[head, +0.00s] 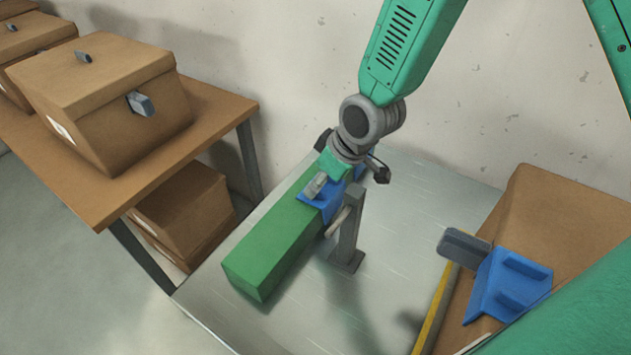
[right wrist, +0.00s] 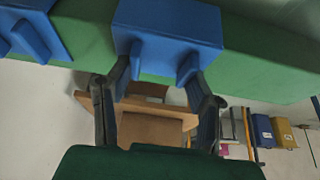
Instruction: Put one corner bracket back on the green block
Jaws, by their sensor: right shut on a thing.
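The long green block (head: 268,250) lies on the pale metal table, and it also fills the top of the right wrist view (right wrist: 90,25). My right gripper (head: 352,165) is at the block's far end. In the right wrist view its fingers (right wrist: 163,68) are closed on the lugs of a blue corner bracket (right wrist: 170,22), which lies against the block; I cannot tell whether it is fully seated. Another blue bracket (head: 515,284) lies on the cardboard box at right. My left gripper is not in view.
A grey post (head: 347,255) stands beside the block's right side. A brown table (head: 215,110) with boxes stands at left. The metal table's front is mostly clear.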

